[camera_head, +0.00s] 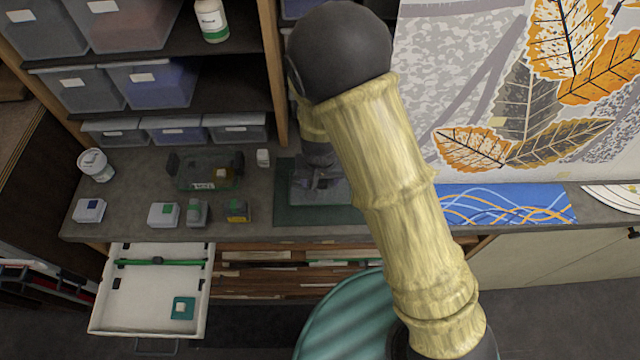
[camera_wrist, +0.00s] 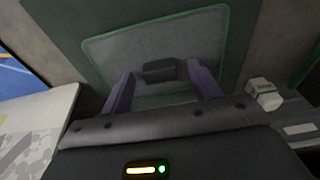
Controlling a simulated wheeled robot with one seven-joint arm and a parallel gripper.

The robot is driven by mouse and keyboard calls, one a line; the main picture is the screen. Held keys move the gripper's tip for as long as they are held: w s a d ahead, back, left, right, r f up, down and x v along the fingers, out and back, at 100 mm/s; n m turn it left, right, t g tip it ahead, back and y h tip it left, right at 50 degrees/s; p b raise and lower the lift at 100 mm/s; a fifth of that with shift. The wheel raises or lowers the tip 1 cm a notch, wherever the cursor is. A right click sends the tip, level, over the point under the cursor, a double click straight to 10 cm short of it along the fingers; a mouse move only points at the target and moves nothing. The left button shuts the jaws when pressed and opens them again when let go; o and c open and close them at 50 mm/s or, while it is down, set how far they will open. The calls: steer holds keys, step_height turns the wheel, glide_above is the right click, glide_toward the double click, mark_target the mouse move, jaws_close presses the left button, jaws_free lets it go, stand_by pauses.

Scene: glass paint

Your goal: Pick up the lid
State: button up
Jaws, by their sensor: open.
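The lid (camera_wrist: 115,50) lies flat on a dark green mat (camera_wrist: 240,25). It is a see-through pane with a green rim and a dark block-shaped handle (camera_wrist: 158,71) in its middle. In the head view, the lid (camera_head: 338,193) is partly hidden by my gripper (camera_head: 318,180) and arm. In the wrist view, the two purple fingers of my gripper (camera_wrist: 161,82) stand apart, one on each side of the handle. They do not visibly touch it. Whether the fingertips are level with the handle is hard to tell.
A green-tinted see-through box (camera_head: 207,172) stands left of the mat, with a small white object (camera_head: 263,158) between. Small boxes (camera_head: 163,214) line the counter's front. An open drawer (camera_head: 150,290) juts out below. A leaf painting (camera_head: 470,90) stands on the right.

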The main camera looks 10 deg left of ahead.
mark_target(320, 183)
stand_by(0.4)
steer(key=c, duration=1.1)
steer(key=shift+r, duration=0.15)
step_height(320, 183, up, 10)
steer(key=shift+f+b, duration=0.1)
steer(key=shift+b, duration=0.5)
